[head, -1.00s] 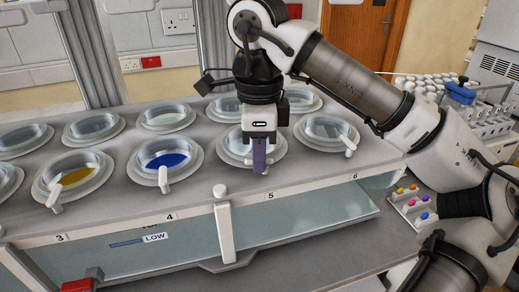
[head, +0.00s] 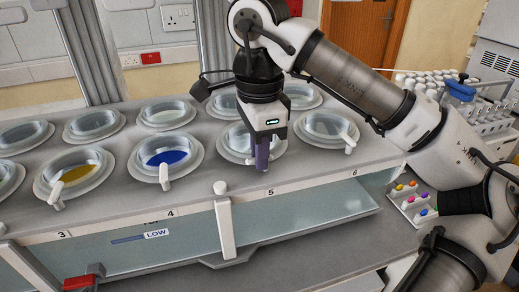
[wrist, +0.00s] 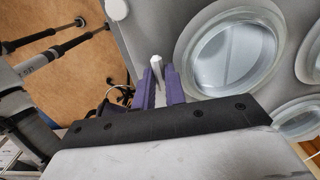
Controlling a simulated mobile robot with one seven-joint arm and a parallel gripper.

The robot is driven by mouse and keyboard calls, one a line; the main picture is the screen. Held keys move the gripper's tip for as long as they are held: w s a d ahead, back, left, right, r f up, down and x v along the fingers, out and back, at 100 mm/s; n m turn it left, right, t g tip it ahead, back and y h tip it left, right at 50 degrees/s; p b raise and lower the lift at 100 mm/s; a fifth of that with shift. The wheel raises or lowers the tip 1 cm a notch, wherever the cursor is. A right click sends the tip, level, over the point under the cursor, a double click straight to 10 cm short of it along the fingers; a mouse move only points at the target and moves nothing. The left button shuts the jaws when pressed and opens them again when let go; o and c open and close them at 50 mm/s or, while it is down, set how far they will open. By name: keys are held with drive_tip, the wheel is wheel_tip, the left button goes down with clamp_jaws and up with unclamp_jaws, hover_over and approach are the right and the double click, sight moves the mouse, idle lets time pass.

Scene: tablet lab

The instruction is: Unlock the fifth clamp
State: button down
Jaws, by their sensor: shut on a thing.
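The fifth clamp is a small white lever at the front rim of the fifth vessel (head: 237,152), above the number 5. In the head view my gripper hides most of it. In the wrist view the white clamp (wrist: 157,66) stands between my gripper's purple fingers. My gripper (head: 262,163) points down at the front right of the vessel rim. Its fingers are shut on the clamp. In the wrist view the fifth vessel's glass (wrist: 230,48) lies just right of my gripper (wrist: 160,86).
Neighbouring clamps stand at the fourth vessel (head: 164,177) and the sixth vessel (head: 349,144). A white post (head: 225,230) rises at the bath's front edge. A tray of coloured caps (head: 415,213) and a tube rack (head: 487,118) are on the right.

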drive_tip(key=c, duration=1.5)
unclamp_jaws()
drive_tip(key=shift+o, duration=0.2)
wheel_tip(320, 180, up, 12)
